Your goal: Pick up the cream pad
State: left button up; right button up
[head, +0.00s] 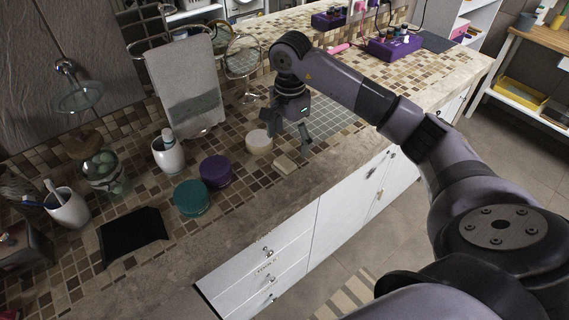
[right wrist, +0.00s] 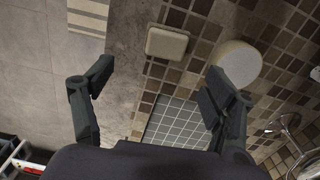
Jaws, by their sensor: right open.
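The cream pad (head: 258,142) is a thick round disc lying flat on the tiled counter, beyond a small beige rectangular block (head: 285,163). In the right wrist view the cream pad (right wrist: 240,62) is at the upper right, just past the tip of the right-hand finger, and the block (right wrist: 166,43) is at the top middle. My right gripper (head: 290,125) is open and empty above the counter, close to the pad and to its right in the head view. Its two fingers stand wide apart in the right wrist view (right wrist: 160,82). My left gripper is not in view.
A purple pad (head: 215,171) and a teal pad (head: 191,197) lie to the left of the cream pad. A white dispenser (head: 168,156), a hanging towel (head: 185,88) and a round mirror (head: 243,57) stand behind. The counter's front edge is bare.

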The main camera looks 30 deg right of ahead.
aim_at(285, 162)
notch_tip(285, 162, down, 4)
jog(key=shift+r+p, duration=0.1)
jog(key=shift+p, duration=0.3)
jog(key=shift+w+a+f, duration=0.1)
jog(key=shift+a+f, duration=0.05)
jog(key=shift+f, duration=0.15)
jog(key=f, duration=0.1)
jog(key=f+p, duration=0.2)
jog(key=shift+w+a+f, duration=0.25)
jog(key=shift+a+f, duration=0.05)
jog(key=shift+f, duration=0.05)
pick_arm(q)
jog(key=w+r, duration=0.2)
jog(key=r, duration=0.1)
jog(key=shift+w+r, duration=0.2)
pick_arm(e)
jog(key=shift+f, duration=0.45)
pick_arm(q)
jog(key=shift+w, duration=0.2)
pick_arm(e)
jog(key=c, duration=1)
jog(key=shift+r, duration=0.1)
jog(key=shift+c, duration=0.2)
